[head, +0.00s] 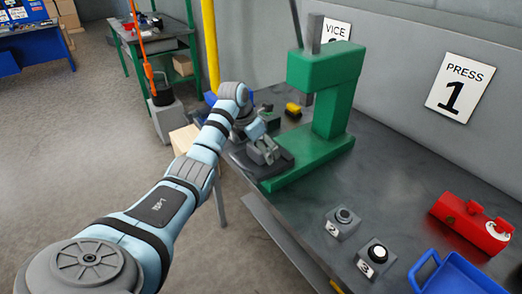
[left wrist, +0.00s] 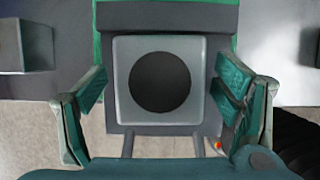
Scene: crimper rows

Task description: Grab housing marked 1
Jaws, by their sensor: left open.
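My left gripper (head: 264,150) reaches over the base of the green press (head: 322,95) at the bench's far left. In the left wrist view its two teal fingers stand apart, so it is open. Between them is a light grey square housing (left wrist: 121,77) with a dark round centre. No number shows on it, and I cannot tell whether the fingers touch it. Housings marked 2 (head: 333,226) and 3 (head: 367,266) stand on the bench nearer me, with round tops. My right gripper is not in view.
A red object (head: 465,222) and a blue tray (head: 462,281) sit at the bench's right. A "PRESS 1" sign (head: 460,88) hangs on the wall. A yellow block (head: 293,109) lies behind my gripper. The bench middle (head: 390,185) is clear.

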